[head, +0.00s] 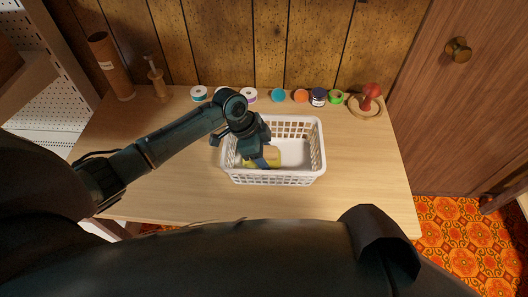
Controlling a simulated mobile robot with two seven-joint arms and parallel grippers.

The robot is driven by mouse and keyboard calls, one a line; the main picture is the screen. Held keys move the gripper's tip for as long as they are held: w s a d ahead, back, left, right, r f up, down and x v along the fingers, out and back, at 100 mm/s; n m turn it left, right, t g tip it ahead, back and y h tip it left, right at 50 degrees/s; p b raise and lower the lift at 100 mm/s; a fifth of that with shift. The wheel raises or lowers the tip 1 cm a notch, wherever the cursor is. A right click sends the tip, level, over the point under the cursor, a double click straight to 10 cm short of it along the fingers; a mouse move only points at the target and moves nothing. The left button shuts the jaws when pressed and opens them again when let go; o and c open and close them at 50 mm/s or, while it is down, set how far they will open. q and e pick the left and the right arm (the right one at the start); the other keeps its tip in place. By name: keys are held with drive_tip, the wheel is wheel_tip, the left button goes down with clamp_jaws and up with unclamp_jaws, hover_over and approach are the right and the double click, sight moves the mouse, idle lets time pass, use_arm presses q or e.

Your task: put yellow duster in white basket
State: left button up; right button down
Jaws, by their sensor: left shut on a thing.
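The white basket (317,150) is a slotted plastic basket standing on the wooden table. The yellow duster (248,163) shows at the left part of the basket's inside, partly hidden by my gripper. My left gripper (264,160) reaches down into the left part of the basket and is shut on the yellow duster. I cannot tell whether the duster touches the basket floor. My right gripper is not in view.
Along the back of the table (180,195) stand several thread spools, a dark jar (318,97), a red pincushion (370,91) on a round dish, a wooden spool stand (158,80) and a brown tube (110,66). The table right of the basket is clear.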

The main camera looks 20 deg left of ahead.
use_arm(q)
drive_tip(key=o, duration=1)
drive_tip(key=shift+f, duration=0.1)
drive_tip(key=shift+c, duration=0.2)
drive_tip(key=v, duration=1.2)
drive_tip(key=shift+p, duration=0.3)
